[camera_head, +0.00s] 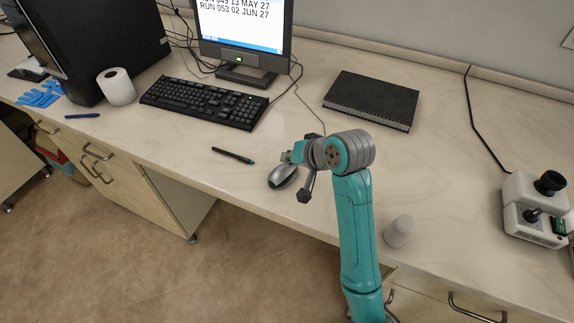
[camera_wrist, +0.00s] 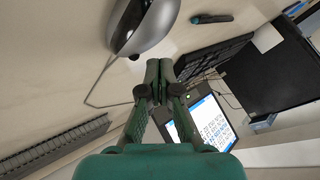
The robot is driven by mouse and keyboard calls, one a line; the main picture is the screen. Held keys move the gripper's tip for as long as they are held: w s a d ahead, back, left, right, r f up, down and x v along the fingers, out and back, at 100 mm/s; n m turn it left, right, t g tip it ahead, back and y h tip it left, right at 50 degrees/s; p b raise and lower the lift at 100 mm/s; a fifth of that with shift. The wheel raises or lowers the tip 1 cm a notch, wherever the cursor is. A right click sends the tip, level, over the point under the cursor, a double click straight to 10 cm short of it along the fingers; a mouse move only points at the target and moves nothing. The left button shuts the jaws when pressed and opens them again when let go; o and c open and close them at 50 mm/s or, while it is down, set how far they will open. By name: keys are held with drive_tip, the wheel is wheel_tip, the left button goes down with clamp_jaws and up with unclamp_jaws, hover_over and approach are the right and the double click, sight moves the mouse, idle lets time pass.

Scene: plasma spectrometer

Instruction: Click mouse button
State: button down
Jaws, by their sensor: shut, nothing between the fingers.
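The computer mouse (camera_head: 283,176), grey on top with a dark body, lies on the bench right of the pen and in front of the keyboard. In the wrist view the mouse (camera_wrist: 148,27) is at the top, just beyond my fingertips and a little to their left. My gripper (camera_wrist: 159,65) is shut with nothing in it; its green fingers are together. In the head view my gripper (camera_head: 290,157) is beside the far end of the mouse, partly hidden by my wrist. I cannot tell whether the fingertips touch the mouse.
A black keyboard (camera_head: 204,103) and a monitor (camera_head: 243,38) stand behind. A dark pen (camera_head: 233,155) lies to the left. A black notebook (camera_head: 371,99) lies back right, a white cup-like container (camera_head: 399,231) stands front right, and a device with knobs (camera_head: 535,209) is far right. Bench between them is clear.

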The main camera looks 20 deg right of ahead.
sight(289, 168)
drive_tip(key=shift+f, duration=0.2)
idle(0.4)
drive_tip(key=shift+f, duration=0.25)
drive_tip(key=shift+f, duration=0.35)
idle(0.6)
drive_tip(key=shift+r, duration=0.8)
drive_tip(key=shift+r, duration=2.5)
